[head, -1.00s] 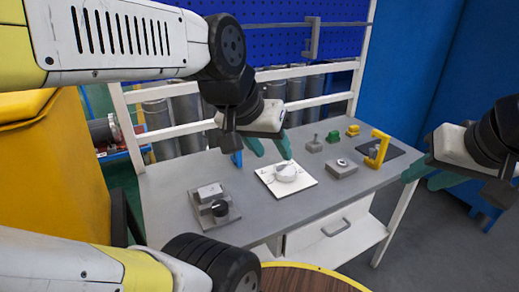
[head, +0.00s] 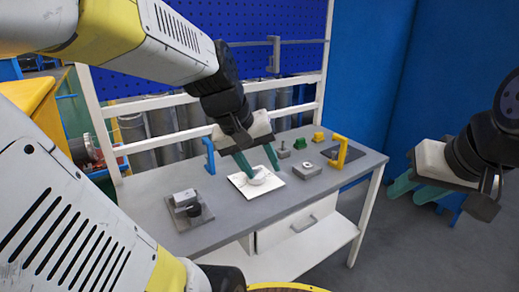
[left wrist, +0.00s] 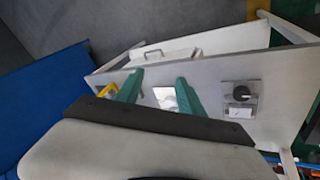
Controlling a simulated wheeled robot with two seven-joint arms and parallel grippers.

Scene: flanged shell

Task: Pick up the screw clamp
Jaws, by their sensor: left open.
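Two clamp-like pieces stand on the grey table: a blue upright one (head: 209,156) at the back edge and a yellow C-shaped one (head: 338,152) at the right. I cannot tell which is the screw clamp. The yellow one also shows in the left wrist view (left wrist: 108,90), left of the fingers. My left gripper (head: 262,171) is open and empty, its teal fingers pointing down over the white plate, between the two pieces. In the left wrist view my left gripper (left wrist: 160,76) has its fingers apart. My right gripper (head: 408,192) is off the table's right side, fingers apart and empty.
A white plate (head: 240,184) with a round white part lies below my left gripper. A grey block with a black knob (head: 188,206) is at the left. A green part (head: 299,143), a small yellow part (head: 318,137) and a grey block (head: 306,170) stand nearby. A blue pegboard is behind.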

